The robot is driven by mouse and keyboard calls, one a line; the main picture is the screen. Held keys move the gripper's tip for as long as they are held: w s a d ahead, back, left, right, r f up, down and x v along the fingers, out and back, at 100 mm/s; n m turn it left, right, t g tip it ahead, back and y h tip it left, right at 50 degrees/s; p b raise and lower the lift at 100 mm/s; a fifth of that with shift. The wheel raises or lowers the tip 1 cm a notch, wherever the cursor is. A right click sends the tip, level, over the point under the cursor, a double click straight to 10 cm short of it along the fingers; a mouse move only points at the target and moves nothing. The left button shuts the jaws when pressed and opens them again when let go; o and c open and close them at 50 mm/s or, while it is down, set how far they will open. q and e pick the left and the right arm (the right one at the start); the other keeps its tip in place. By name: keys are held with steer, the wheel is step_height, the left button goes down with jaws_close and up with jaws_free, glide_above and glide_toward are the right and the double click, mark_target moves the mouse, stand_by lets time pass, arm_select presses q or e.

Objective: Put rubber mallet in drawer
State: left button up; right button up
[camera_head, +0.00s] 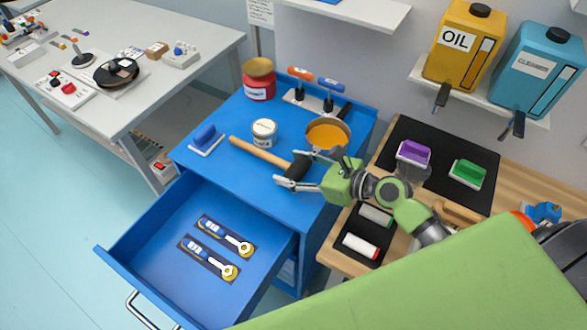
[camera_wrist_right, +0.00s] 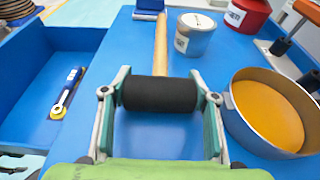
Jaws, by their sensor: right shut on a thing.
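The rubber mallet has a black head and a wooden handle (camera_head: 258,150). It lies over the top of the blue cabinet (camera_head: 215,153), handle pointing to the back left. My right gripper (camera_head: 292,172) is shut on the mallet's head. In the right wrist view the black head (camera_wrist_right: 160,94) sits between the two fingers, with the handle (camera_wrist_right: 160,45) running away behind it. The blue drawer (camera_head: 150,245) is pulled open at the front of the cabinet and holds two blue-handled tools (camera_head: 218,236) on dark mats. My left gripper is not in view.
On the cabinet top stand an orange-filled pan (camera_head: 328,131), a white can (camera_head: 264,132), a red jar (camera_head: 259,80), a blue-handled block (camera_head: 206,139) and a rack with two handles (camera_head: 318,100). The left part of the drawer floor is bare. A wooden bench (camera_head: 518,170) stands at right.

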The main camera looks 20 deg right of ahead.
steer(key=shift+f, duration=0.15)
steer(key=o, duration=0.9)
steer(key=shift+f, duration=0.2)
steer(key=o, duration=0.4)
steer(key=shift+r, duration=0.15)
